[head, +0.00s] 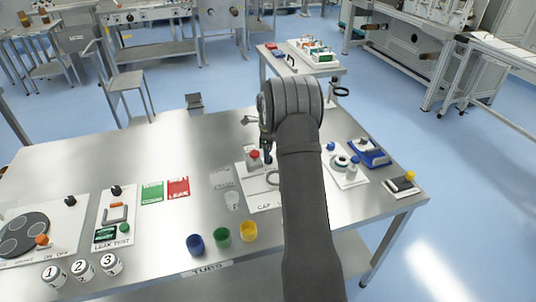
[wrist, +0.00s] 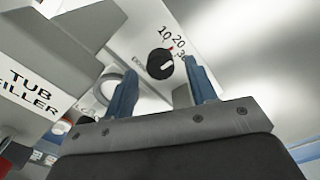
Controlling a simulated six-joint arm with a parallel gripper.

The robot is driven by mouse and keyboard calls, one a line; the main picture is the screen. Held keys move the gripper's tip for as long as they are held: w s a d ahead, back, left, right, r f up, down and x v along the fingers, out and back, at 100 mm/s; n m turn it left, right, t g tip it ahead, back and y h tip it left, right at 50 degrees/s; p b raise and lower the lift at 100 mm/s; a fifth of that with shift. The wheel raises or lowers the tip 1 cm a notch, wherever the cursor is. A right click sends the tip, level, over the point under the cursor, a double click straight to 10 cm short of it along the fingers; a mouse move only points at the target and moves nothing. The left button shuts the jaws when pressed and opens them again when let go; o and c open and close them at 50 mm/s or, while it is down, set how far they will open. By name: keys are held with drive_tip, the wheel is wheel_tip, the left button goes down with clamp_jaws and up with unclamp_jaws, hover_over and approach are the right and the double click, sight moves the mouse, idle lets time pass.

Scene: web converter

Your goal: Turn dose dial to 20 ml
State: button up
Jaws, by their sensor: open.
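The dose dial (wrist: 160,63) is a round black knob with a white mark, on a white panel in the wrist view. The numbers 10, 20 and 30 (wrist: 174,44) are printed around its upper right side. Its white mark seems to point right, nearest the 30, but it is small. My gripper (wrist: 160,67) is open, its two blue fingers apart on either side of the dial in the picture. I cannot tell how far the fingertips are from the knob. In the head view my arm hides the dial and most of the gripper.
A white box marked TUB FILLER (wrist: 35,92) stands left of the dial. On the steel table (head: 70,165) are blue, green and yellow tubs (head: 221,237), a capping station with a red knob (head: 254,155), and numbered jars (head: 82,269).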

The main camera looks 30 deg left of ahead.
wheel_tip(320, 180, up, 16)
idle(0.3)
wheel_tip(320, 180, down, 17)
drive_tip(key=shift+f, duration=0.15)
idle(0.7)
drive_tip(key=shift+f, duration=0.1)
drive_tip(key=n, duration=0.3)
drive_tip(key=shift+n, duration=0.4)
drive_tip(key=n, duration=0.4)
wheel_tip(320, 180, up, 10)
idle(2.1)
drive_tip(key=shift+o, duration=0.2)
